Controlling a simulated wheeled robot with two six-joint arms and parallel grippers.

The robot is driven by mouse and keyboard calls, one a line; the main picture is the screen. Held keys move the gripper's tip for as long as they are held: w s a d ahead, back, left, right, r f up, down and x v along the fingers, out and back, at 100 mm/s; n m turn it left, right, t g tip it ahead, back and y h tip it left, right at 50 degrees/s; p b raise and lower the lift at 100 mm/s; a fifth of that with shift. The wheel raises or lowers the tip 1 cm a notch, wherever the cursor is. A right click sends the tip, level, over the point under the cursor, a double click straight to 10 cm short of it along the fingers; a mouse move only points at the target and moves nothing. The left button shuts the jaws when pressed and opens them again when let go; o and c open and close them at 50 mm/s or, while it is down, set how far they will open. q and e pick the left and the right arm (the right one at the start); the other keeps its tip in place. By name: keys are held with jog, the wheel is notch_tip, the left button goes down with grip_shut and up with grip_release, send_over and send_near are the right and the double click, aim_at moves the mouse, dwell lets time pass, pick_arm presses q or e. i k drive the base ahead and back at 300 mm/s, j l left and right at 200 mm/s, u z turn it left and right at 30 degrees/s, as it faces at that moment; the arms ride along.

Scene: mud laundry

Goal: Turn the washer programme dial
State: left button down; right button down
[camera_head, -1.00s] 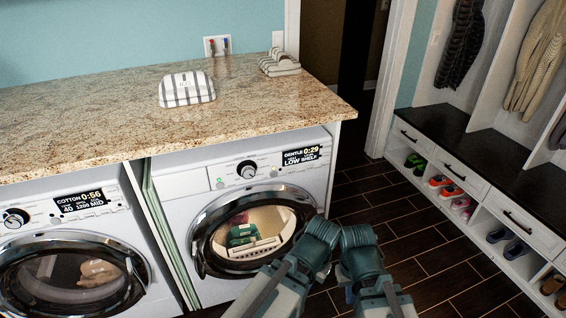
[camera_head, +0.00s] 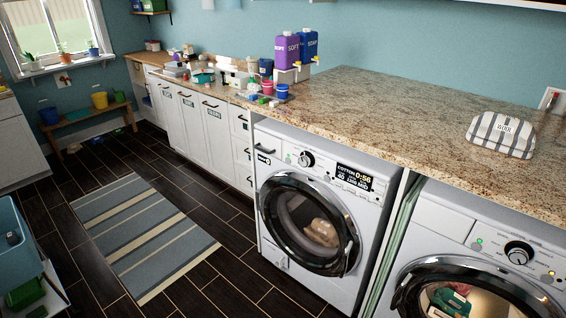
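Two white front-loading machines stand under a granite counter. The left machine (camera_head: 274,236) has a black and silver dial (camera_head: 306,159) and a display (camera_head: 355,178) reading COTTON 0:56. Its round door is shut, with a tan item behind the glass. The right machine (camera_head: 452,226) is cut off by the picture's edge. Its dial (camera_head: 519,253) shows at the lower right, and coloured items show through its round door. Neither of my grippers shows in the head view.
A striped cloth bag (camera_head: 502,134) lies on the counter (camera_head: 400,105). Purple (camera_head: 286,52) and blue (camera_head: 308,46) bottles stand farther left. A striped rug (camera_head: 140,235) lies on the dark floor. A blue bin (camera_head: 14,246) is at the left edge.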

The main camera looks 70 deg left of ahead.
aim_at(306, 159)
jog(key=u, duration=2.15)
jog(key=i+j, duration=0.15)
jog(key=j, duration=0.2)
jog(key=i+j, duration=0.15)
jog(key=j, duration=0.25)
jog(key=i+j, duration=0.15)
jog(key=j, duration=0.2)
jog(key=i+j+z, duration=0.1)
jog(key=j, duration=0.25)
jog(key=i+j, duration=0.2)
jog(key=j, duration=0.2)
